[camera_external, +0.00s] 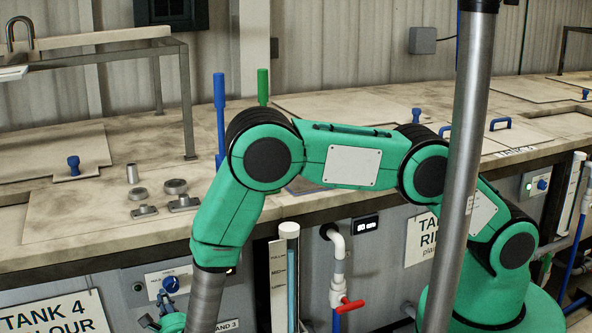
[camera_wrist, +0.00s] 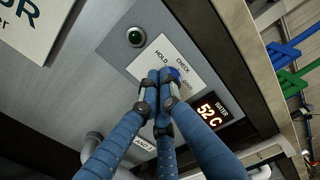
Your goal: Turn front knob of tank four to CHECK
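Tank four's control panel (camera_external: 190,278) is at the lower left of the external view, beside a sign reading TANK 4 (camera_external: 55,312). Its blue front knob (camera_external: 171,284) sits on a white label plate. In the wrist view the plate (camera_wrist: 135,62) reads HOLD and CHECK, with a third word partly covered. The blue knob (camera_wrist: 173,73) shows just beside and behind the fingertips, so its pointing direction is hidden. My gripper (camera_wrist: 163,79) has its blue fingers drawn together at the knob. I cannot tell whether the knob is between them. The external view cuts off part of the gripper.
A lit display (camera_wrist: 212,110) reading 52 C is right of the knob, and a green round lamp (camera_wrist: 135,37) is above left. A white pipe with a red valve handle (camera_external: 350,305) stands right of the panel. The worktop edge overhangs the panel.

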